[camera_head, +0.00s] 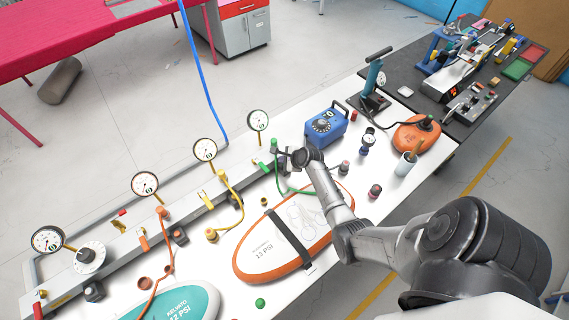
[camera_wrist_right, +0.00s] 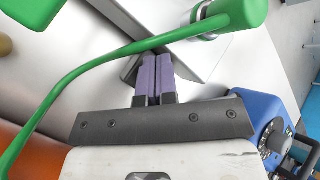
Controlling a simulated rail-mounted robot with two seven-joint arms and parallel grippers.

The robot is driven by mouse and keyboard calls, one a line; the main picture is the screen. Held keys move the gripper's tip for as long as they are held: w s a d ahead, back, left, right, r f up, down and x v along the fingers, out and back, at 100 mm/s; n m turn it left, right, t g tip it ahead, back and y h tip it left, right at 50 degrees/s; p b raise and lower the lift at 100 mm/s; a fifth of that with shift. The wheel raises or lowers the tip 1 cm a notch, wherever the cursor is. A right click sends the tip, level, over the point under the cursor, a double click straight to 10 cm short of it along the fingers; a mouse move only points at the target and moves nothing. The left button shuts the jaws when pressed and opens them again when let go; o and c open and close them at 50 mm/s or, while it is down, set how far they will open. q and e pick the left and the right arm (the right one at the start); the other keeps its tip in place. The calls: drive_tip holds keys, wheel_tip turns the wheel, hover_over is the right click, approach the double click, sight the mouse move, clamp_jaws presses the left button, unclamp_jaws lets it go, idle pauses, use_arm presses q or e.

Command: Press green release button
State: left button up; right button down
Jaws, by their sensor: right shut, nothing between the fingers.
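A green cap-like part (camera_head: 273,145) stands at the right end of the rail of gauges; I cannot tell whether it is the release button. A green lever (camera_head: 261,166) sits just left of it on the rail. My right gripper (camera_head: 282,160) is at this end of the rail, close beside the green cap. In the right wrist view its purple fingers (camera_wrist_right: 155,75) are shut and empty, pointing at the grey rail. A green hose (camera_wrist_right: 125,50) with a green end (camera_wrist_right: 245,10) crosses above the fingertips there. My left gripper is not in view.
Several gauges (camera_head: 205,150) stand along the rail. A blue pump box (camera_head: 325,125) stands right of the gripper. A small green ball (camera_head: 260,303) lies on the table.

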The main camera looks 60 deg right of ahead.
drive_tip(key=shift+f, duration=0.55)
idle(0.4)
drive_tip(key=shift+r, duration=0.25)
drive_tip(key=shift+r+p, duration=0.7)
drive_tip(key=shift+p, duration=0.2)
drive_tip(key=shift+r, duration=0.15)
